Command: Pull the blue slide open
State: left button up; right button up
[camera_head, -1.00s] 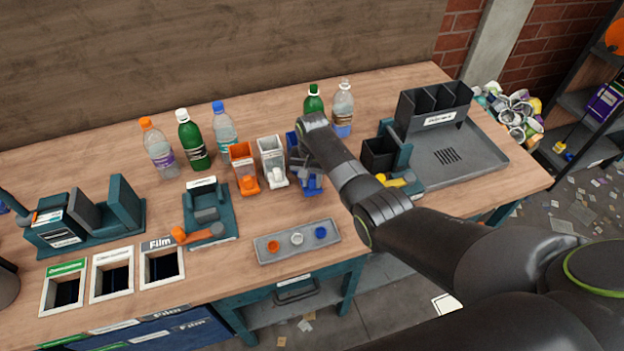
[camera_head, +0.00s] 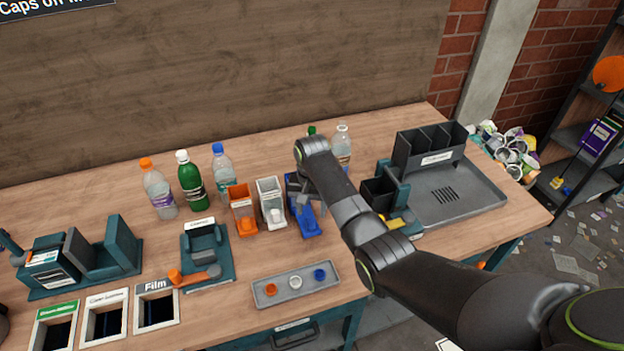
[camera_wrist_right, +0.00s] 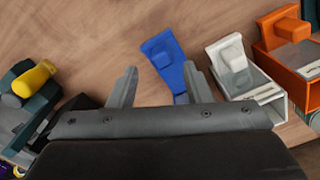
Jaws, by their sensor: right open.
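The blue slide (camera_head: 309,222) sticks out toward the front from the blue dispenser (camera_head: 292,190), farther out than the white slide (camera_head: 275,216) beside it. In the wrist view the blue slide (camera_wrist_right: 163,50) lies between and beyond the open fingers. My right gripper (camera_wrist_right: 160,88) is open, with no object gripped. In the head view my right gripper (camera_head: 304,194) is over the blue dispenser, partly hidden by my own arm. The wrist view's gripper body hides most of the blue dispenser. My left gripper is not in view.
The white dispenser (camera_head: 269,190) and orange dispenser (camera_head: 240,200) stand close by on the left. Several bottles stand behind. A cap tray (camera_head: 262,298) lies in front. A fixture with a yellow handle (camera_head: 392,224) and a dark tray (camera_head: 470,195) are to the right.

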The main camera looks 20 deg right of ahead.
notch_tip(320, 180, up, 11)
jog(key=p, duration=0.1)
jog(key=shift+r, duration=0.2)
jog(key=shift+d+f, duration=0.1)
dwell(0.4)
